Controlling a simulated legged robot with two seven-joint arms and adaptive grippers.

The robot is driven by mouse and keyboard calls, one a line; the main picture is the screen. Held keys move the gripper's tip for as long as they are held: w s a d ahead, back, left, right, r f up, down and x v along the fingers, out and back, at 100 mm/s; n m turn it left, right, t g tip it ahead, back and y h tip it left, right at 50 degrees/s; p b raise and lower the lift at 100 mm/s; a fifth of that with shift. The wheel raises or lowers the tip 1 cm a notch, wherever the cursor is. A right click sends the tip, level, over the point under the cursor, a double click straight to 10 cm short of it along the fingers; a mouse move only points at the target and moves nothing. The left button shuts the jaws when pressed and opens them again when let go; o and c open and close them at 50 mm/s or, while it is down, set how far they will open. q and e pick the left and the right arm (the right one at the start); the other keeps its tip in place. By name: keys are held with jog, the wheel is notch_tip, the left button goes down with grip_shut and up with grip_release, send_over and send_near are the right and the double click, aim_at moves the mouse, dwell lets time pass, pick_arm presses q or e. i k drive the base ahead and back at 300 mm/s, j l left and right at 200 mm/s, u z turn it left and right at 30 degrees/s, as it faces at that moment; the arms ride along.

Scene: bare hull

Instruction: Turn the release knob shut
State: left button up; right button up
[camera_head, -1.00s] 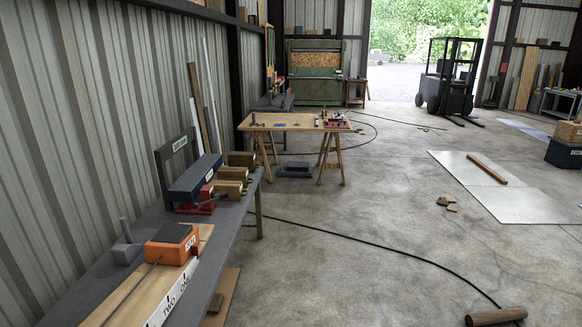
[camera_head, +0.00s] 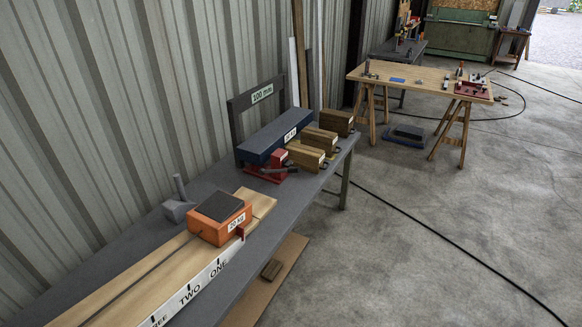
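A red device (camera_head: 268,171), which looks like a small jack, stands on the long grey bench (camera_head: 335,178) along the wall. A dark bar sticks out of its front side. A long dark blue block (camera_head: 262,140) with a white label sits over it, and I cannot tell whether they touch. I cannot pick out a release knob; it is too small or hidden. Neither of my grippers is in view.
An orange block (camera_head: 207,228) labelled 50 kg, wooden boards (camera_head: 120,278) and a marked white strip (camera_head: 205,276) lie nearer. Wooden blocks (camera_head: 303,157) and a dark 100 mm frame (camera_head: 236,118) adjoin the blue block. Floor (camera_head: 420,215) right of the bench is mostly clear, with a cable.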

aim_at(286, 162)
jog(key=i+l+u, duration=0.1)
jog(key=i+l, duration=0.65)
jog(key=l, duration=0.1)
